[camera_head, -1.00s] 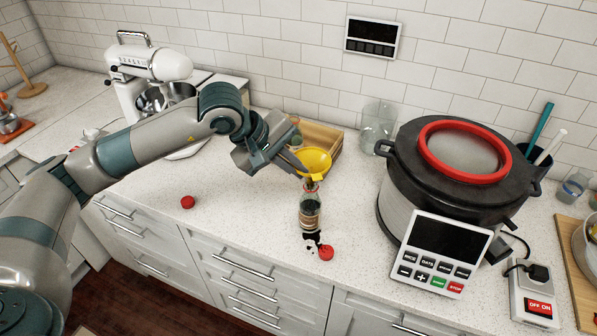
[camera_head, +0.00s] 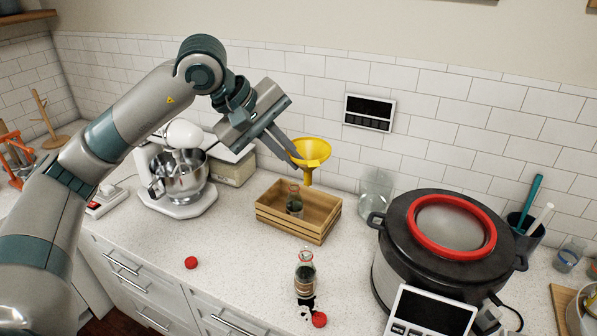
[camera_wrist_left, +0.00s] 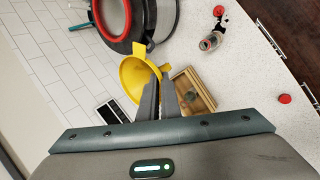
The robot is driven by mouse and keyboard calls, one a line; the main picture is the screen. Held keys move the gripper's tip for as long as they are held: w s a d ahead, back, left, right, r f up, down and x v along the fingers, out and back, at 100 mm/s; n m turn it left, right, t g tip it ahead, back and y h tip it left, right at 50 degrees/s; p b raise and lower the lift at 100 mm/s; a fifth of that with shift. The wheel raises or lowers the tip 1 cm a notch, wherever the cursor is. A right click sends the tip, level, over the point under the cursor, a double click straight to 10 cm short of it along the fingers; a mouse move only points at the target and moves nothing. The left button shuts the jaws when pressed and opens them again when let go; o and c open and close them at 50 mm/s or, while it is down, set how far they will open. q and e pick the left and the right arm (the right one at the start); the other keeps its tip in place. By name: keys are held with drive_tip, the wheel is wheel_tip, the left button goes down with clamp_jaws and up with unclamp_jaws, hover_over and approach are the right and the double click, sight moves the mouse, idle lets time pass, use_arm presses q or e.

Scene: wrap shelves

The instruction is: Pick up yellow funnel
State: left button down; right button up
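The yellow funnel (camera_head: 312,152) is in the air above the counter, behind and above the bottle in front, clear of it. My left gripper (camera_head: 294,154) is shut on the funnel's rim side, and the funnel hangs with its spout down. In the left wrist view, the funnel (camera_wrist_left: 134,76) shows at the tips of the gripper fingers (camera_wrist_left: 159,86). The glass bottle (camera_head: 305,272) stands upright on the counter with dark contents and an open neck. My right gripper is in no view.
A wooden crate (camera_head: 268,220) with another bottle (camera_head: 294,203) stands below the funnel. A large black pot (camera_head: 396,218) with a red ring is at the right, beside a glass jar (camera_head: 374,190). A mixer (camera_head: 183,180) is at the left. Red caps (camera_head: 191,262) lie on the counter.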

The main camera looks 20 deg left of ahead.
use_arm(q)
drive_tip(key=shift+r, duration=1.3)
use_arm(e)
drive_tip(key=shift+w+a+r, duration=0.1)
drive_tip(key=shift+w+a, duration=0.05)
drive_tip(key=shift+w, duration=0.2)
